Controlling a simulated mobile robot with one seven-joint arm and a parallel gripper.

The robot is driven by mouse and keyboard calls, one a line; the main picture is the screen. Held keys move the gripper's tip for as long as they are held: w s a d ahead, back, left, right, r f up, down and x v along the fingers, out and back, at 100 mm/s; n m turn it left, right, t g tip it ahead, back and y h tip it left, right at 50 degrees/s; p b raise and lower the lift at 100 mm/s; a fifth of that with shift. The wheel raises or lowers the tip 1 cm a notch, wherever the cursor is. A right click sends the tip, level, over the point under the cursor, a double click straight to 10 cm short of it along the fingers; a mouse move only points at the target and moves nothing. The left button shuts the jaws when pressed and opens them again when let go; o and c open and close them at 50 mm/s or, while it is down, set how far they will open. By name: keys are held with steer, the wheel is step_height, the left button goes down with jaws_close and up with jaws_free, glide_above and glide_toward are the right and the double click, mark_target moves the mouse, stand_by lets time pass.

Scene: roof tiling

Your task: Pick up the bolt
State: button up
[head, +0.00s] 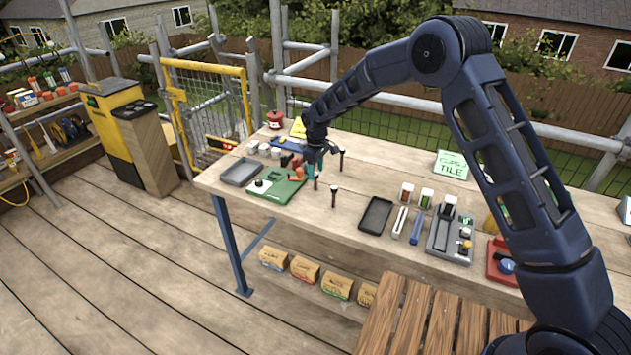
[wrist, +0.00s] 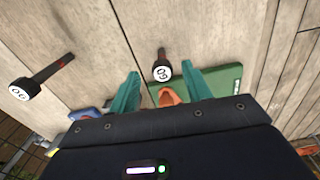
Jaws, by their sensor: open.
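Dark upright bolts with round heads stand on the wooden bench. In the head view one bolt (head: 334,195) stands in front of my gripper (head: 314,168) and another (head: 342,158) stands to its right. In the wrist view a bolt with a white numbered cap (wrist: 162,70) lies between the tips of my teal fingers (wrist: 160,73), with clear space on both sides. A second capped bolt (wrist: 38,78) is further left. My gripper is open and empty. How far the fingertips are above the bolt cannot be told.
A green board (head: 268,190) lies left of my gripper and an orange piece (wrist: 170,97) shows near the fingers. A grey tray (head: 240,171) is further left. A dark tray (head: 375,214) and a grey organizer (head: 441,244) sit to the right.

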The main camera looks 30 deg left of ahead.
mark_target(316, 174)
step_height(316, 174, down, 5)
steer(key=shift+s+f, duration=0.1)
steer(key=shift+s, duration=0.05)
jaws_close()
stand_by(0.4)
